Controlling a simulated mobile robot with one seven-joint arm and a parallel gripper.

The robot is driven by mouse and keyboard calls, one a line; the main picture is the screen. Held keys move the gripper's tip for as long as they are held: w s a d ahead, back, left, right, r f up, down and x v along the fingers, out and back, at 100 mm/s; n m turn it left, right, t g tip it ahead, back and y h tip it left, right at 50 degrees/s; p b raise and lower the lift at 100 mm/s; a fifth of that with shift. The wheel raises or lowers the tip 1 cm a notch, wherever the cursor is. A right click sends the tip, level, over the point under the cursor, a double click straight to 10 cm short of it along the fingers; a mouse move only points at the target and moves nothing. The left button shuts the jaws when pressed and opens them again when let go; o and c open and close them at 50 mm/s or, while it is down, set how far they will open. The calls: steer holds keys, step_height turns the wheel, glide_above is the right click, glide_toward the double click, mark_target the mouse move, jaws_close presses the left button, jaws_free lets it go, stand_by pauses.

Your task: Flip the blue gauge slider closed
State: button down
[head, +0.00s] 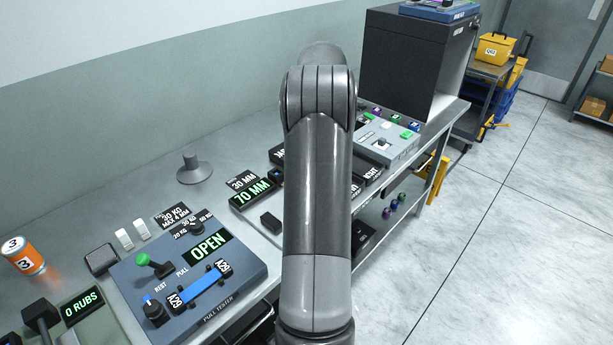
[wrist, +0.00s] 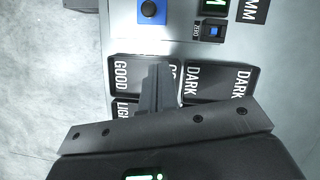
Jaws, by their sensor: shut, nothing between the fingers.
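In the head view a bit of blue (head: 277,174) shows at the right end of the gauge display (head: 252,194), which reads 70 MM. My gripper (wrist: 157,75) is shut and empty, over the labelled dark trays and apart from the slider in the picture. My arm hides the gripper in the head view.
Dark trays marked GOOD (wrist: 122,75) and DARK (wrist: 190,85) lie under my gripper. The pull tester (head: 235,300), reading OPEN, stands at the front left. A grey button panel (head: 385,150) and a tall dark cabinet (head: 400,65) stand beyond my arm. The floor on the right is clear.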

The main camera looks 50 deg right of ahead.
steer(key=shift+s+d+f+m, duration=0.2)
steer(key=shift+d+f, duration=0.15)
steer(key=shift+d, duration=0.2)
steer(key=shift+s+d+f+m, duration=0.1)
steer(key=shift+s+d+f, duration=0.1)
steer(key=shift+d+f, duration=0.25)
steer(key=x, duration=0.9)
steer(key=shift+a+f, duration=0.1)
steer(key=shift+a, duration=0.2)
steer(key=shift+s+a+f, duration=0.1)
steer(key=shift+s+a, duration=0.05)
steer(key=shift+a, duration=0.35)
steer(key=shift+s+a+f, duration=0.1)
steer(key=shift+s+a, duration=0.05)
steer(key=shift+a, duration=0.35)
steer(key=shift+s+a, duration=0.25)
steer(key=shift+a, duration=0.75)
steer(key=shift+a, duration=0.1)
steer(key=a, duration=0.7)
steer(key=shift+a, duration=0.25)
